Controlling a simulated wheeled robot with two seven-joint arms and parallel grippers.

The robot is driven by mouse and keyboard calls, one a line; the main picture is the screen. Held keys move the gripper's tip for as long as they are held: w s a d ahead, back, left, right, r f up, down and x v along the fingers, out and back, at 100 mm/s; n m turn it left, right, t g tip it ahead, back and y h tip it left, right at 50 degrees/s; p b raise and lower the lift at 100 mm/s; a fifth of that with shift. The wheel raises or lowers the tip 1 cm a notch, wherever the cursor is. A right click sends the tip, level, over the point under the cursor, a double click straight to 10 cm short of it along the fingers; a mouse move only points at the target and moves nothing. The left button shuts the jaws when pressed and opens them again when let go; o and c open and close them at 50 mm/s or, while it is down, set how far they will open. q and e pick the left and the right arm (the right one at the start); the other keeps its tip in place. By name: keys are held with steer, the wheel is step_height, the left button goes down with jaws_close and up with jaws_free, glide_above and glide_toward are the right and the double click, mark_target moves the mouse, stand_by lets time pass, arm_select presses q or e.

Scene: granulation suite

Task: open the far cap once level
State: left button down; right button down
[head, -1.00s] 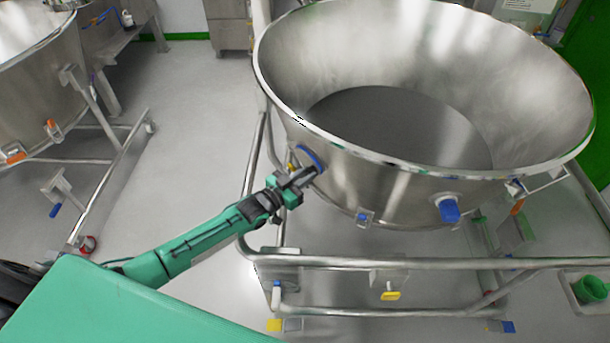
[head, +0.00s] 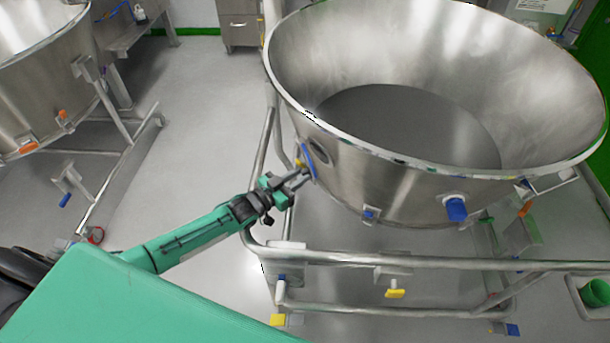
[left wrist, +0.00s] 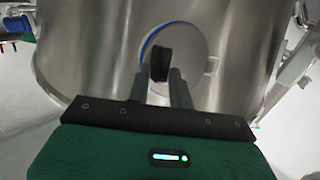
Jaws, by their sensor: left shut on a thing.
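A big steel bowl (head: 400,190) stands in a tubular frame. On its left side a round cap with a blue rim (head: 308,161) is seen almost edge-on, swung off a dark round port (head: 319,151). My left gripper (head: 301,173) is shut on the cap's handle. In the left wrist view the cap (left wrist: 192,48) is a pale disc, and its black handle (left wrist: 161,64) sits between the fingertips (left wrist: 163,80). A blue fitting (head: 456,209) is on the bowl's front. My right gripper is not in view.
The frame's front rail (head: 430,264) runs below the bowl, with a yellow pedal (head: 395,293) under it. A second steel vessel (head: 40,90) stands at the left. The grey floor between the two is clear.

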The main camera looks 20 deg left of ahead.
arm_select(q)
steer(key=shift+w+a+r+y, duration=0.1)
steer(key=shift+a+r+y, duration=0.05)
steer(key=shift+a, duration=0.55)
steer(key=shift+w+a+r+y, duration=0.1)
steer(key=shift+a+y, duration=0.05)
steer(key=shift+a, duration=0.5)
steer(key=c, duration=1.4)
jaws_free()
steer(key=shift+w, duration=0.1)
steer(key=shift+o, duration=0.2)
steer(key=shift+w+a+f, duration=0.1)
steer(key=shift+w+f, duration=0.05)
step_height(320, 180, up, 20)
steer(key=shift+s+d, duration=0.3)
steer(key=shift+d, duration=0.1)
steer(key=shift+f, duration=0.15)
